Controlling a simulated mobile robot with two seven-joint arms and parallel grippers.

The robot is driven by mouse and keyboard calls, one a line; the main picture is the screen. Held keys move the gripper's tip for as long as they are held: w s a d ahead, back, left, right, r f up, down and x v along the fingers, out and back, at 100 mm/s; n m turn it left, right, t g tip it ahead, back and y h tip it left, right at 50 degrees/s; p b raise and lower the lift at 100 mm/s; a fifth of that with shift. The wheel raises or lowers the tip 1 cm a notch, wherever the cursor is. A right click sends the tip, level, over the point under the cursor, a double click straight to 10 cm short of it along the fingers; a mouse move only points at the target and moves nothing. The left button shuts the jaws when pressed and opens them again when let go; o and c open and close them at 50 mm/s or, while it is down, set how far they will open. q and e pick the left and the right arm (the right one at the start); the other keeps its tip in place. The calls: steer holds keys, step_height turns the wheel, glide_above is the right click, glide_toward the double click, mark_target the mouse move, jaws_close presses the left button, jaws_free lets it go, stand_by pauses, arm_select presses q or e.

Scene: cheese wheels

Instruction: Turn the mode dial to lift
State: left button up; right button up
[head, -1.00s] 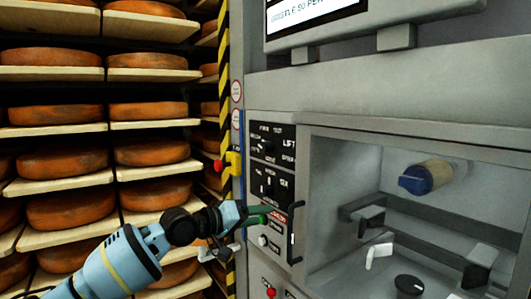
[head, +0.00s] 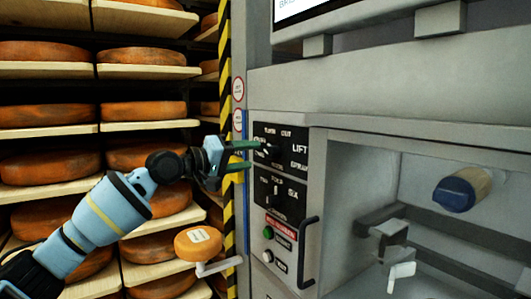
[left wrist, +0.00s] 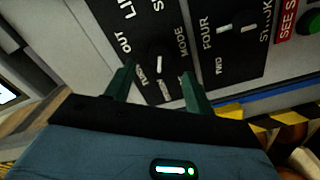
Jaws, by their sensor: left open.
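The mode dial (head: 268,151) is a black knob on the upper black label panel (head: 289,134), left of the word LIFT. In the left wrist view the dial (left wrist: 160,57) bears a white line, upright in that picture, not toward LIFT at the top. My left gripper (head: 254,154) is in front of the panel's left edge, its green fingers pointing at the dial. In the left wrist view the open fingers (left wrist: 160,82) lie either side of the dial's lower part. I cannot tell whether they touch it. My right gripper is not in view.
A second dial (left wrist: 237,28) sits on the panel beside it. Below are a green button (head: 268,233), a white button (head: 267,256) and a black handle (head: 306,250). An open bay (head: 362,190) is at right. Shelves of cheese wheels (head: 50,115) stand at left.

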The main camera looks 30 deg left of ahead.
mark_target(267, 153)
arm_select(q)
steer(key=x, duration=0.5)
steer(key=shift+r, duration=0.15)
steer(key=shift+w+d, duration=0.2)
steer(key=shift+w, duration=0.45)
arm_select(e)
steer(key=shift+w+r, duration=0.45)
arm_select(q)
steer(key=shift+c, duration=0.4)
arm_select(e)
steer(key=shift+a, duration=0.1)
arm_select(q)
steer(key=c, duration=0.9)
